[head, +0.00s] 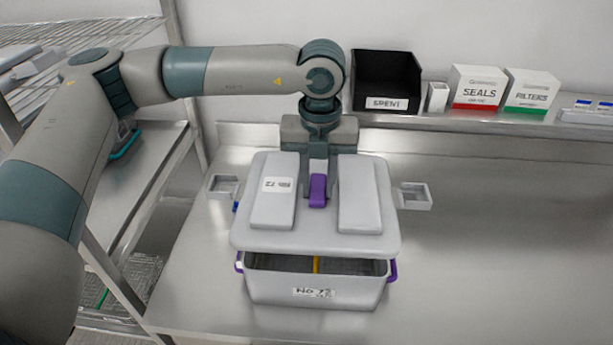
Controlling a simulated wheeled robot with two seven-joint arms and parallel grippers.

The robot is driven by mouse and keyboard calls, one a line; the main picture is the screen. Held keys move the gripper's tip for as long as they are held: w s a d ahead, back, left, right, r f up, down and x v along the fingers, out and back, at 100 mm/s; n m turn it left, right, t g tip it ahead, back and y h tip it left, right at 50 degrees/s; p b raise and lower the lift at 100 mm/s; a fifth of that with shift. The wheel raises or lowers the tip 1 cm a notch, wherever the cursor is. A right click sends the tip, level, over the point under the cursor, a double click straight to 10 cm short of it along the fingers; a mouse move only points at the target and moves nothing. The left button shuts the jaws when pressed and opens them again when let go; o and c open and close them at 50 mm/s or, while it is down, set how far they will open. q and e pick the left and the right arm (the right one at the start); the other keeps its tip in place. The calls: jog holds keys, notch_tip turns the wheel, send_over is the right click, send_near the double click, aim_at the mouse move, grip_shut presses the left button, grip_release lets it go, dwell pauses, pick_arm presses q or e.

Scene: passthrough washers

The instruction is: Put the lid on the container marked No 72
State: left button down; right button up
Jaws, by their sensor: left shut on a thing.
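The grey container (272,287), marked No 72 on its front label, stands on the steel counter. It has purple handles at its sides. The grey lid (316,243), with two raised pads and a label that appears to read No 72, is above the container. A dark gap shows between the lid's front edge and the container's front rim. My left gripper (318,185) is shut on the lid by the purple grip at its middle, reaching in from behind. The far rim of the container is hidden by the lid. My right gripper is not in view.
Small grey brackets (414,196) stand either side of the lid. A shelf behind holds a black SPENT bin (387,80), a SEALS box (477,88) and a FILTERS box (530,95). A wire rack (130,190) is at left. The counter's right side is clear.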

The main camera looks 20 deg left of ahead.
aim_at(319, 190)
pick_arm(q)
jog(key=shift+w+d+r, duration=0.1)
jog(key=shift+d, duration=0.1)
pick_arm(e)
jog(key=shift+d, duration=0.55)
pick_arm(q)
jog(key=shift+a+f, duration=0.1)
jog(key=shift+f, duration=0.15)
jog(key=shift+f+b, duration=0.3)
jog(key=shift+f, duration=2.2)
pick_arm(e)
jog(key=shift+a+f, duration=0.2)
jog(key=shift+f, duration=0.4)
pick_arm(q)
jog(key=shift+b, duration=0.35)
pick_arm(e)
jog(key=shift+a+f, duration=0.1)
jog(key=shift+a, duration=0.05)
